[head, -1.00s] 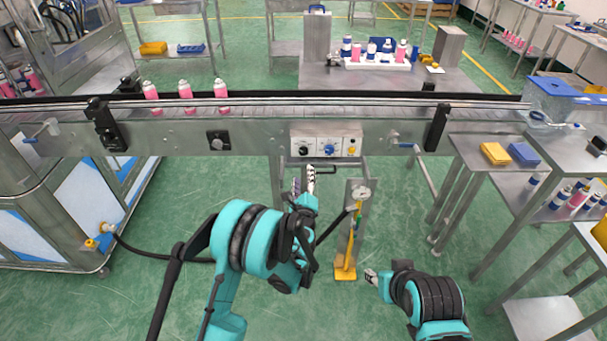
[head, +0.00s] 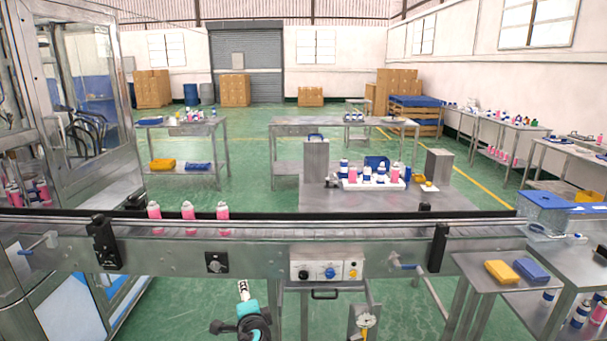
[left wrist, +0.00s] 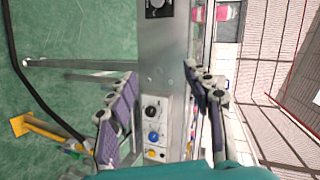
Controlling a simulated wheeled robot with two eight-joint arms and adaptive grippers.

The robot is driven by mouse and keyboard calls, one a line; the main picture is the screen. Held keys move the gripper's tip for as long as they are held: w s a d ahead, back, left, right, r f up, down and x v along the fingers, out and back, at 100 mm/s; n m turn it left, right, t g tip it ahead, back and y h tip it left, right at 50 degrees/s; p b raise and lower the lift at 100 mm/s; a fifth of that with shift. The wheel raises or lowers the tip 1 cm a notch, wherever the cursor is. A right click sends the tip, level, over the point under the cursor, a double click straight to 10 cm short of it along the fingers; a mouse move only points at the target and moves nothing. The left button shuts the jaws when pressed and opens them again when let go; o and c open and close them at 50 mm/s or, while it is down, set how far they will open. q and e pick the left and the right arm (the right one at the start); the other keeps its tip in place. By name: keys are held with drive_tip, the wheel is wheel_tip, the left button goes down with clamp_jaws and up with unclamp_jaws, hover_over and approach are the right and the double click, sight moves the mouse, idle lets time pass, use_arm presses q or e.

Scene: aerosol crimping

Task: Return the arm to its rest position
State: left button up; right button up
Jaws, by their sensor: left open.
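My left gripper (head: 243,290) shows at the bottom of the head view, in front of the conveyor (head: 400,238) and left of its control panel (head: 300,272). The control panel (left wrist: 144,125) lies behind the gap, with black, blue and yellow knobs. My right arm and gripper are out of view.
Three pink cans (head: 188,211) stand on the conveyor at the left. A yellow-footed stand (left wrist: 30,125) is below the panel. A steel table (head: 440,197) with a tray of bottles stands behind the conveyor.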

use_arm(q)
drive_tip(key=s+a+f+n+g+h, duration=0.1)
drive_tip(key=s+n, duration=0.5)
drive_tip(key=s, duration=0.9)
drive_tip(key=s+a+f+n+g+h, duration=0.1)
drive_tip(key=s+n+g, duration=0.4)
drive_tip(key=s, duration=1)
drive_tip(key=shift+a+f+n+g+h, duration=0.25)
drive_tip(key=shift+f+n+g+h, duration=0.05)
drive_tip(key=shift+f+n+h, duration=0.7)
